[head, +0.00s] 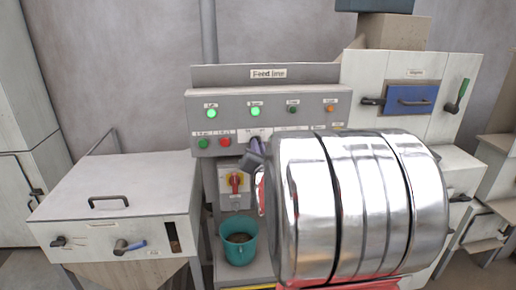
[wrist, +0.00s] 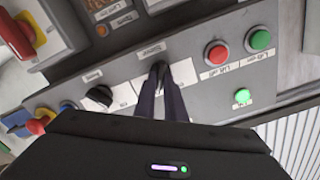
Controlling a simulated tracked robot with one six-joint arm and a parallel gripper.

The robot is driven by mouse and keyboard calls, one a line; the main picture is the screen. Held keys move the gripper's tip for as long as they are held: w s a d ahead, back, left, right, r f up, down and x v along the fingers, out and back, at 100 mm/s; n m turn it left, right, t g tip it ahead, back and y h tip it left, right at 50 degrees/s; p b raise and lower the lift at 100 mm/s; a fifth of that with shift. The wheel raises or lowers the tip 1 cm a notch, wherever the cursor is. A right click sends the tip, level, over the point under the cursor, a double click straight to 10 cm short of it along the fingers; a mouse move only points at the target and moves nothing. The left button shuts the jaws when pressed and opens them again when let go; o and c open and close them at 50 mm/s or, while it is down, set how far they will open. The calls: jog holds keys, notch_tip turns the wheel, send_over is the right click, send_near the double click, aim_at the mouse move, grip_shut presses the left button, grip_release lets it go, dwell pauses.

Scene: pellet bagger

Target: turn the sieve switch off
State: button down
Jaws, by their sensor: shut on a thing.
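The sieve switch (wrist: 162,66) is a small dark knob on a pale plate of the grey control panel, in the wrist view, which sees the panel turned over. Its label reads like "Sieve". My gripper (wrist: 159,74) has its two dark fingers closed on the knob from the front. The fingers cover most of the knob, so its pointing direction cannot be told. In the head view my gripper (head: 254,152) is at the lower row of the feed line panel (head: 225,122), and the switch is hidden behind it.
A black knob (wrist: 98,97) sits beside the sieve switch. Red (wrist: 216,53) and green (wrist: 260,39) buttons sit on its other side. Two upper lamps glow green (head: 211,112). A red-yellow rotary switch (head: 236,182) and a teal bucket (head: 239,241) are below the panel.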

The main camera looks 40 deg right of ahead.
jog(key=shift+n, duration=0.5)
jog(key=n, duration=1.1)
jog(key=shift+w+a+f, duration=0.1)
jog(key=shift+w+a, duration=0.05)
jog(key=shift+a, duration=0.1)
dwell(0.6)
jog(key=c, duration=1.8)
grip_release()
